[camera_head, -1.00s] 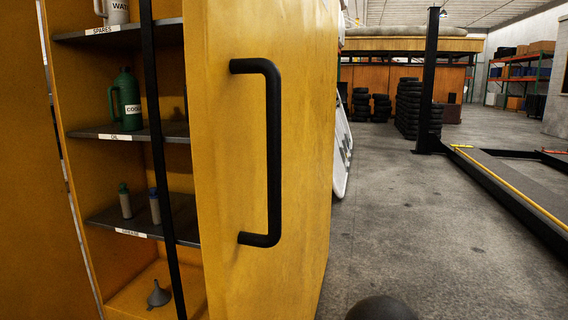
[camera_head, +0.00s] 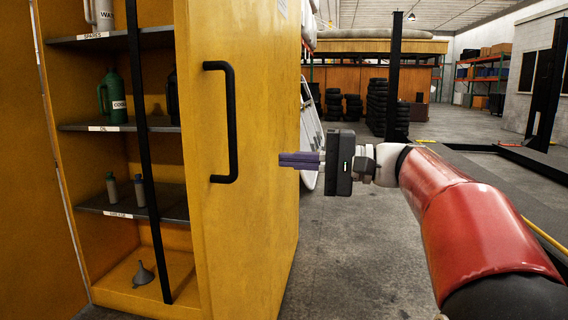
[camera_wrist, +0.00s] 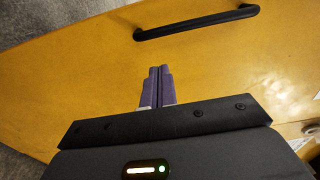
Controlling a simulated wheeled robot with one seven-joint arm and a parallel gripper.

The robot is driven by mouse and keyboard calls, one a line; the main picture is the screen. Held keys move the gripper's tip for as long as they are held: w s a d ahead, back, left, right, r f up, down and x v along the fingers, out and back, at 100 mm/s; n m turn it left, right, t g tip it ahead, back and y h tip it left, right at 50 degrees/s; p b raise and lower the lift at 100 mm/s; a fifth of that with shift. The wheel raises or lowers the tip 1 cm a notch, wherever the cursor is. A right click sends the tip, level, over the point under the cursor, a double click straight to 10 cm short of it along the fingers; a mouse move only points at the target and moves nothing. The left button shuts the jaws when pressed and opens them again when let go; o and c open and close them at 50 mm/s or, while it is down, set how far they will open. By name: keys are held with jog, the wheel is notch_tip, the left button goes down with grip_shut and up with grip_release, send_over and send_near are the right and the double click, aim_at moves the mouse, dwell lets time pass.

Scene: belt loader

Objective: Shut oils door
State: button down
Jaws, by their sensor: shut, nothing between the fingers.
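The yellow cabinet door (camera_head: 265,200) stands open, with its face to the right of the shelves. A black bar handle (camera_head: 231,120) runs upright on it. My gripper (camera_head: 283,160) is shut and empty. In the head view its purple fingers point left at the right part of the door, to the right of the handle. In the wrist view my gripper (camera_wrist: 161,72) is over the yellow door panel (camera_wrist: 90,75), and the handle (camera_wrist: 196,21) lies beyond the fingertips. I cannot tell whether the fingertips touch the door.
The open cabinet has labelled shelves (camera_head: 112,126) with a green jug (camera_head: 113,97), small bottles and a grey funnel (camera_head: 143,273). A black upright post (camera_head: 146,160) stands in front of the shelves. Tyres (camera_head: 378,105) and a lift post (camera_head: 394,75) stand behind. Grey floor lies to the right.

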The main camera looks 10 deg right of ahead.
aim_at(217, 156)
jog(key=x, duration=1.2)
jog(key=shift+p, duration=0.35)
jog(key=shift+a, duration=0.1)
